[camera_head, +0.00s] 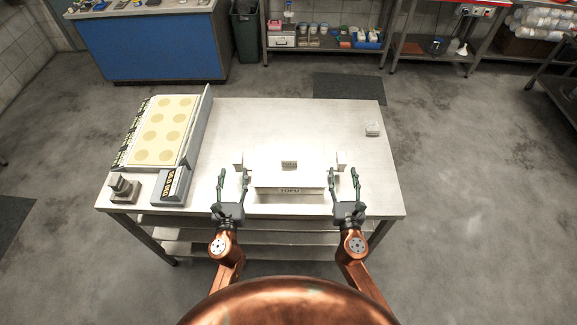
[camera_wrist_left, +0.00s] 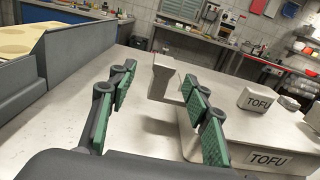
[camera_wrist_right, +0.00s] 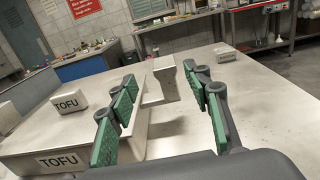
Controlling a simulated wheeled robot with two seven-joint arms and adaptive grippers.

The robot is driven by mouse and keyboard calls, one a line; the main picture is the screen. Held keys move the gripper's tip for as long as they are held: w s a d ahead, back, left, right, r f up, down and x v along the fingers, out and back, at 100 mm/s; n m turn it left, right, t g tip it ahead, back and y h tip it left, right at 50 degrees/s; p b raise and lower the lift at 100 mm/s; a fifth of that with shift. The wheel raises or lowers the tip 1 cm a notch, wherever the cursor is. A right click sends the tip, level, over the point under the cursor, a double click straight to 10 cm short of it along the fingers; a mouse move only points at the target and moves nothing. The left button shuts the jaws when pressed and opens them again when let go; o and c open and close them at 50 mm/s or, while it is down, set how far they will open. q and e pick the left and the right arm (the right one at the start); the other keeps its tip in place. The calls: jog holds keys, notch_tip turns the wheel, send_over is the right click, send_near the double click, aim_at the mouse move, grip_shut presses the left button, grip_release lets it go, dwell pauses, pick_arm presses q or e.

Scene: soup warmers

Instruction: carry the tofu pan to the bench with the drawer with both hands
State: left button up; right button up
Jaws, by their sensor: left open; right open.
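The white tofu pan (camera_head: 290,180) with a TOFU label on its front stands on the pale table (camera_head: 290,118). A small block marked TOFU (camera_wrist_left: 259,100) sits on top of it. A pale handle sticks out at each side: the left handle (camera_wrist_left: 163,76) and the right handle (camera_wrist_right: 160,80). My left gripper (camera_head: 233,172) is open at the pan's left side, its fingers short of the left handle. My right gripper (camera_head: 344,172) is open at the right side, likewise short of the right handle. Neither visibly grips anything. I cannot make out a drawer on any bench.
A grey tray with pale round discs (camera_head: 165,128), a dark labelled box (camera_head: 172,186) and a grey stand (camera_head: 124,189) fill the table's left. A small white block (camera_head: 372,129) lies right. A blue counter (camera_head: 150,48) and shelves stand behind; floor at right is clear.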

aim_at(238, 157)
pick_arm(q)
jog(key=shift+w+d, duration=0.1)
jog(key=shift+d, duration=0.15)
pick_arm(e)
jog(key=shift+d, duration=0.25)
pick_arm(q)
jog(key=shift+w+d, duration=0.1)
jog(key=shift+w, duration=0.15)
pick_arm(e)
jog(key=shift+w+d+f, duration=0.1)
jog(key=shift+w, duration=0.05)
pick_arm(q)
jog(key=w, duration=0.7)
jog(key=shift+w, duration=0.2)
pick_arm(e)
jog(key=w, duration=0.7)
jog(key=shift+w, duration=0.2)
pick_arm(q)
jog(key=shift+c, duration=0.5)
pick_arm(e)
jog(key=shift+c, duration=0.5)
pick_arm(q)
grip_shut()
pick_arm(e)
grip_shut()
